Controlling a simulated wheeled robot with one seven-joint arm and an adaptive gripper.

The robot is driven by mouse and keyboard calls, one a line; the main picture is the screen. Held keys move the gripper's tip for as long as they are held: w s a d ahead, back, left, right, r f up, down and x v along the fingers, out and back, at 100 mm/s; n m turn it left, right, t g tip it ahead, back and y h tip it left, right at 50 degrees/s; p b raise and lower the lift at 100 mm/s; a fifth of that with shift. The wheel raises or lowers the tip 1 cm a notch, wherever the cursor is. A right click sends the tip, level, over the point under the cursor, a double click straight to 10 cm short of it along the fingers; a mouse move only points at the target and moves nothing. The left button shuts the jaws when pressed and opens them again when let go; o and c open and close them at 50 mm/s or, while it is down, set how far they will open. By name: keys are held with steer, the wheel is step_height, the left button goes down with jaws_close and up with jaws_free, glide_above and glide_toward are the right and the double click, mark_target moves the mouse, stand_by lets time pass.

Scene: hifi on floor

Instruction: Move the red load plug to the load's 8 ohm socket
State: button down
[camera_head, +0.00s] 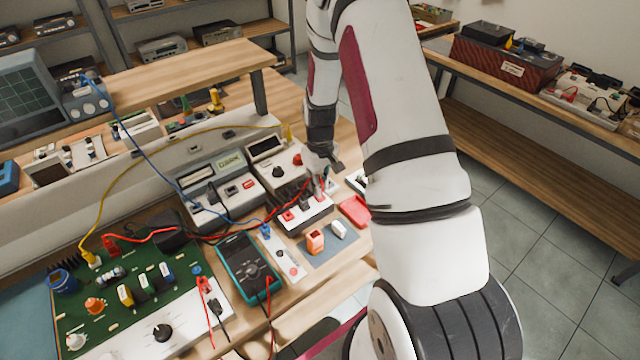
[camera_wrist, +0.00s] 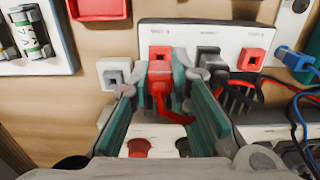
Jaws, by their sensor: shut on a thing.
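The load box (camera_head: 296,229) is a white block with red and black sockets, left of my arm in the head view. It shows in the wrist view (camera_wrist: 228,34) with a red socket (camera_wrist: 250,60) at its right end and a black plug (camera_wrist: 208,58) in the middle. My gripper (camera_wrist: 165,88) is shut on the red load plug (camera_wrist: 160,84) at the box's left end in the wrist view. The plug's red cable runs right. I cannot tell whether the plug is seated. The socket labels are too small to read.
A green circuit board (camera_head: 140,290) lies at front left.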

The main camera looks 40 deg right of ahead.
steer(key=shift+f, duration=1)
stand_by(2.7)
steer(key=c, duration=1.4)
jaws_free()
steer(key=shift+c, duration=0.2)
steer(key=shift+r, duration=0.1)
step_height(320, 180, up, 11)
steer(key=shift+r, duration=0.2)
steer(key=shift+r+p, duration=0.55)
steer(key=shift+r, duration=2.15)
